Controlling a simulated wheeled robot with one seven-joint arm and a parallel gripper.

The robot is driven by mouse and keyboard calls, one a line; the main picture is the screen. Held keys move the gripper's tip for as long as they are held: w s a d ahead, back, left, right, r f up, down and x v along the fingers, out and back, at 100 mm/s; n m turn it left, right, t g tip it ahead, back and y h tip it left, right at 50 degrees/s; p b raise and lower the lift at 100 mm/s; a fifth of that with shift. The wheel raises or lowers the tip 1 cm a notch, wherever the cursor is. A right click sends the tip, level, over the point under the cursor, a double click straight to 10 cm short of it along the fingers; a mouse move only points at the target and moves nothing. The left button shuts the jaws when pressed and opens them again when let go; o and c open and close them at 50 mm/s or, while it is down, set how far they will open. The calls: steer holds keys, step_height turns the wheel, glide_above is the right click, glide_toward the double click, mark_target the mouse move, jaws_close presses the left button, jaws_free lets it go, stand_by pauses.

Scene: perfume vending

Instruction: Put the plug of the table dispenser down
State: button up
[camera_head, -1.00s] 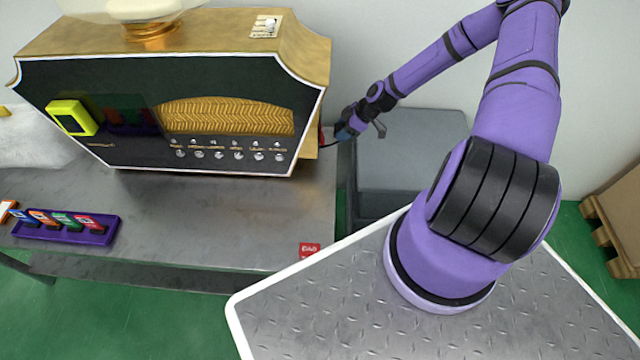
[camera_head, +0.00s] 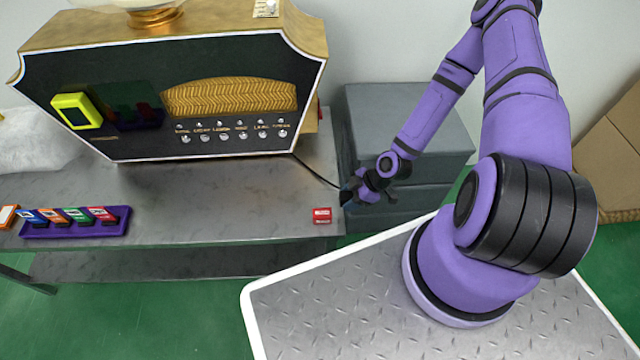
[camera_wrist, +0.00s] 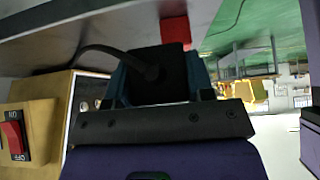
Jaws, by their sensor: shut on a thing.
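The table dispenser (camera_head: 230,110) is a gold box with a black front, standing on the grey metal table. Its plug (camera_wrist: 158,72) is a black block on a black cable (camera_wrist: 100,50). My gripper (camera_head: 352,192) is shut on the plug at the table's right edge, beside the dispenser. In the wrist view my gripper (camera_wrist: 160,85) has the plug between its fingers, close to the table surface; whether the plug touches the table I cannot tell. In the head view the plug is mostly hidden by the gripper, and the cable (camera_head: 315,172) runs from the dispenser to it.
A small red box (camera_head: 322,215) lies near the table's front right corner, close to my gripper; it also shows in the wrist view (camera_wrist: 175,32). A purple tray (camera_head: 60,230) with coloured pieces is at the left. Grey boxes (camera_head: 410,120) stand right of the table. The table middle (camera_head: 220,195) is clear.

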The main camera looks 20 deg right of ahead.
glide_above(314, 182)
steer(key=d, duration=0.1)
steer(key=shift+w+d+f, duration=0.15)
steer(key=shift+d+f, duration=0.05)
steer(key=shift+f, duration=2.3)
steer(key=shift+f, duration=0.3)
steer(key=shift+s+d+f, duration=0.1)
steer(key=shift+s+f, duration=0.15)
steer(key=shift+f, duration=0.05)
steer(key=o, duration=0.9)
steer(key=shift+f, duration=0.1)
steer(key=shift+s, duration=0.1)
steer(key=shift+r, duration=0.4)
steer(key=v, duration=1.2)
steer(key=shift+w+r, duration=0.2)
steer(key=shift+r, duration=0.2)
